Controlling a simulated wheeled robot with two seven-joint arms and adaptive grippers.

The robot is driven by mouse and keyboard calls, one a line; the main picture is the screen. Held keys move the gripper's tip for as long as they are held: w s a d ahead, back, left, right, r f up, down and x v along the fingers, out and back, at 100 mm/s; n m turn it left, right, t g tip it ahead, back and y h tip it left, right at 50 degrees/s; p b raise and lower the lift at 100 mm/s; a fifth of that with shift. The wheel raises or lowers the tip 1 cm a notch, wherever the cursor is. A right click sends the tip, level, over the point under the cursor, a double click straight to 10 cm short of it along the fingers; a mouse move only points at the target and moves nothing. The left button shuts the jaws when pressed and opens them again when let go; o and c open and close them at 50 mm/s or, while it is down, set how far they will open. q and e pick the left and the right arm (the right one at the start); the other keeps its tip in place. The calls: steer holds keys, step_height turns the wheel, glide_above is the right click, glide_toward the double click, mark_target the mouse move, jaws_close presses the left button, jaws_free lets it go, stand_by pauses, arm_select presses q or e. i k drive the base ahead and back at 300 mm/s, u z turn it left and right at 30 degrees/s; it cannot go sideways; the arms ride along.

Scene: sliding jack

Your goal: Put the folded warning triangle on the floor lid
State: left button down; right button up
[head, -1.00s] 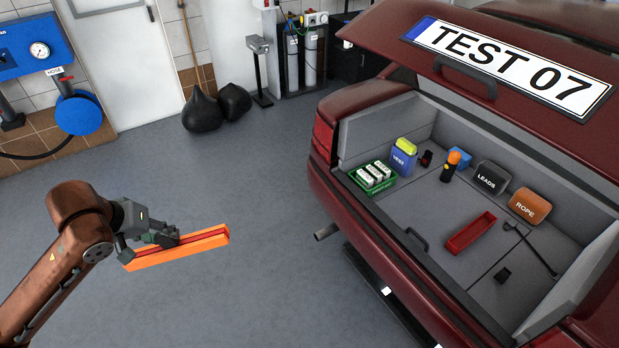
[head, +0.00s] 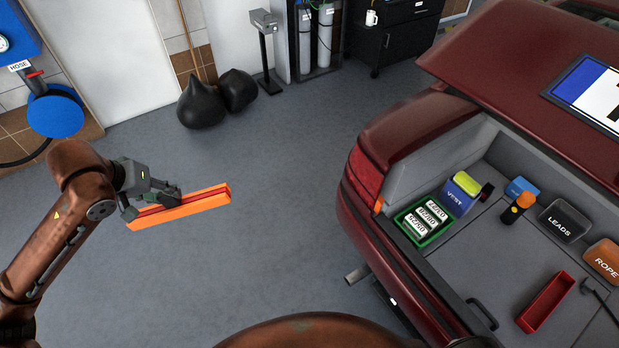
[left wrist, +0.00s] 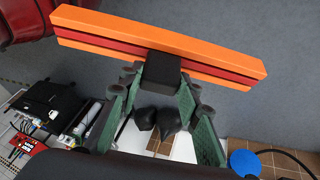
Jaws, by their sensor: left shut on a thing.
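The folded warning triangle (head: 180,208) is a long orange bar with a red strip along its side. My left gripper (head: 160,196) is shut on it, holding it above the open garage floor, left of the car. In the left wrist view the triangle (left wrist: 158,45) spans the top of the picture, with a black block (left wrist: 161,72) at its middle between the green fingers (left wrist: 155,105). The grey floor lid (head: 500,268) lies in the car's open boot, with a dark handle (head: 483,313) near the sill. Its right part is cut off. My right gripper is out of view.
In the boot, a green crate (head: 424,238) of white boxes, a vest pack (head: 461,192) and a torch (head: 516,208) stand left and behind. A red tray (head: 546,302) lies to the right. The boot sill and raised tailgate (head: 520,60) border the opening.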

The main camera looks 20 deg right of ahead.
mark_target(482, 250)
steer(key=u, duration=0.15)
steer(key=i, duration=0.6)
steer(key=z, duration=1.3)
steer(key=i, duration=0.8)
steer(key=z, duration=3)
steer(key=i, duration=0.5)
steer(key=z, duration=0.05)
